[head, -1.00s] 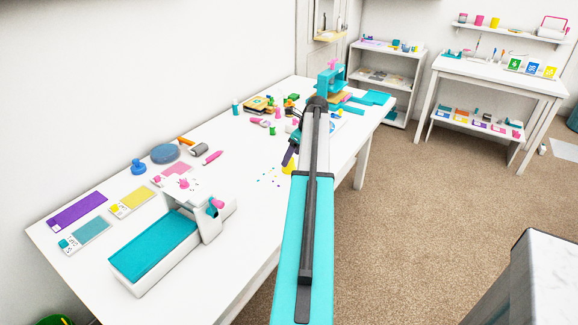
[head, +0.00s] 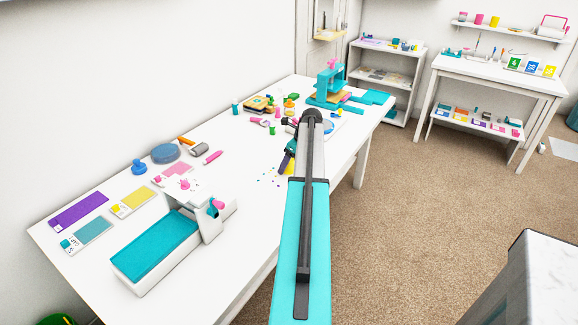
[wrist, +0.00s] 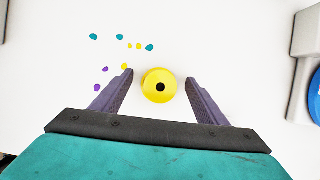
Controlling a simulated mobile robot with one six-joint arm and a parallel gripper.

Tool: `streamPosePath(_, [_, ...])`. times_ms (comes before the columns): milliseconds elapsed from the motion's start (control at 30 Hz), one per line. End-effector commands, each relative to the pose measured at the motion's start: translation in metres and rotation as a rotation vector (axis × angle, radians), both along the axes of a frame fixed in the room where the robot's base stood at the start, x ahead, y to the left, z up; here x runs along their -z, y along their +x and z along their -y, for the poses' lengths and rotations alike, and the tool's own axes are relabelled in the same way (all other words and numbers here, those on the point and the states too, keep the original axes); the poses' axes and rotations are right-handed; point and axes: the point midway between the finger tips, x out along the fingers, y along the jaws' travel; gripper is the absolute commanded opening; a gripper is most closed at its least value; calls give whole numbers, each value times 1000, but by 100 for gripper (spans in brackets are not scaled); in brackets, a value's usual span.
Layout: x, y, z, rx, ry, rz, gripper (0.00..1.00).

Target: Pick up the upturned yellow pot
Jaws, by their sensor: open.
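The upturned yellow pot (wrist: 159,85) stands on the white table, its round base with a dark central hole facing up in the wrist view. My gripper (wrist: 160,84) is open, with one purple finger on each side of the pot. The pot appears between the fingertips, with a gap showing on both sides. In the head view the pot (head: 290,168) is partly hidden behind my arm and gripper (head: 287,164).
Several teal, purple and yellow dots (wrist: 120,37) lie left of the pot. A grey-white object with a blue round part (wrist: 308,75) stands at the right. A teal press (head: 328,85) stands farther back.

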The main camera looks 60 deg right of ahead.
Motion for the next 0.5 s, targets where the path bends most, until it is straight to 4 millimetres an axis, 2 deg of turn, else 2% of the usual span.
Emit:
streamPosePath(133, [0, 0, 0, 0, 0, 0, 66])
streamPosePath(400, [0, 0, 0, 0, 0, 0, 22])
streamPosePath(500, [0, 0, 0, 0, 0, 0, 18])
